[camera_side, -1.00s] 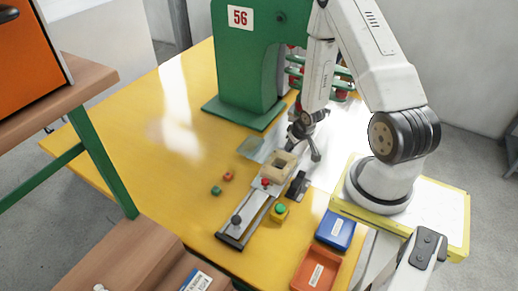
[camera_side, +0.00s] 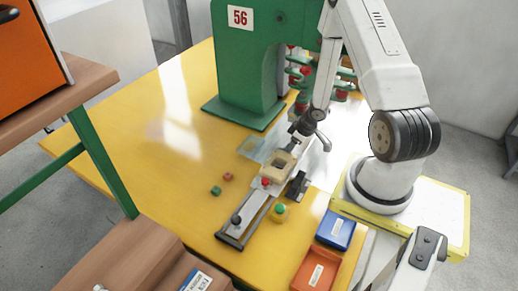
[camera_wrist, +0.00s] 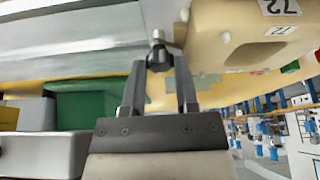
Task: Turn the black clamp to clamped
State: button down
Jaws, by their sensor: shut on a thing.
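In the wrist view, the two dark fingers of my gripper (camera_wrist: 160,80) are closed around a small black knob, which I take as part of the black clamp (camera_wrist: 159,58). A short metal pin stands out beyond it. A tan block (camera_wrist: 235,35) marked 72 sits just right of the knob. In the side view, my gripper (camera_side: 291,146) is at the far end of the slide fixture (camera_side: 262,205), right by the tan block (camera_side: 281,162). The fingertips and the clamp are too small there to tell the clamp's position.
A black part (camera_side: 298,186) and a yellow box with a green button (camera_side: 280,211) stand right of the slide. Blue (camera_side: 336,230) and orange (camera_side: 316,270) bins lie nearer. The green machine (camera_side: 245,60) rises behind.

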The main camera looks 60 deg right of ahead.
dwell(0.4)
jog(key=shift+c, duration=1.8)
grip_release()
jog(key=shift+a+m+h, duration=0.15)
jog(key=shift+m+h, duration=0.15)
jog(key=shift+m, duration=0.7)
jog(key=shift+w+a+m+g+h, duration=0.15)
jog(key=shift+m+h, duration=0.25)
jog(key=shift+m, duration=0.6)
jog(key=shift+s+m+g+h, duration=0.15)
jog(key=shift+m+h, duration=0.25)
jog(key=shift+m, duration=0.6)
jog(key=shift+w+a+m+g+h, duration=0.1)
jog(key=shift+m+g+h, duration=0.3)
jog(key=shift+m, duration=1.05)
jog(key=shift+w+m+g+h, duration=0.1)
jog(key=shift+m+g+h, duration=0.3)
jog(key=shift+m, duration=1.05)
jog(key=v, duration=0.8)
jog(key=w+a+r+n+y, duration=0.1)
jog(key=a+r+n, duration=0.4)
jog(key=a, duration=0.4)
jog(key=w+a+r+n+y, duration=0.1)
jog(key=a+r+n+y, duration=0.1)
jog(key=a+r+n, duration=0.3)
jog(key=shift+a+r+y, duration=0.3)
jog(key=shift+a+r, duration=1.45)
jog(key=shift+a, duration=0.85)
